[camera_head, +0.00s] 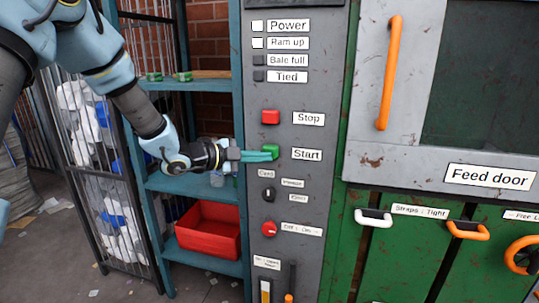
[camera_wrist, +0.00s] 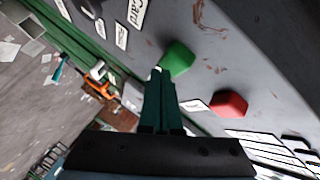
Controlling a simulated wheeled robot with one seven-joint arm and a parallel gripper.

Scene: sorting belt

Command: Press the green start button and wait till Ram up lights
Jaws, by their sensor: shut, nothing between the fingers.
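The green start button (camera_head: 270,148) is on the grey control panel, left of the "Start" label (camera_head: 307,154). My gripper (camera_head: 270,156) is shut and empty, its fingertips at the button and covering part of it. In the wrist view, the shut fingers (camera_wrist: 157,76) end at the edge of the green button (camera_wrist: 178,58); I cannot tell whether it is pressed in. The "Ram up" lamp (camera_head: 257,43) is white and lit, as is the "Power" lamp (camera_head: 257,26). The "Bale full" lamp (camera_head: 258,60) and "Tied" lamp (camera_head: 258,76) are dark.
The red stop button (camera_head: 270,117) is just above the start button. A selector knob (camera_head: 268,193) and another red button (camera_head: 269,228) are below. A blue shelf with a red bin (camera_head: 208,231) stands left; the feed door's orange handle (camera_head: 389,72) is right.

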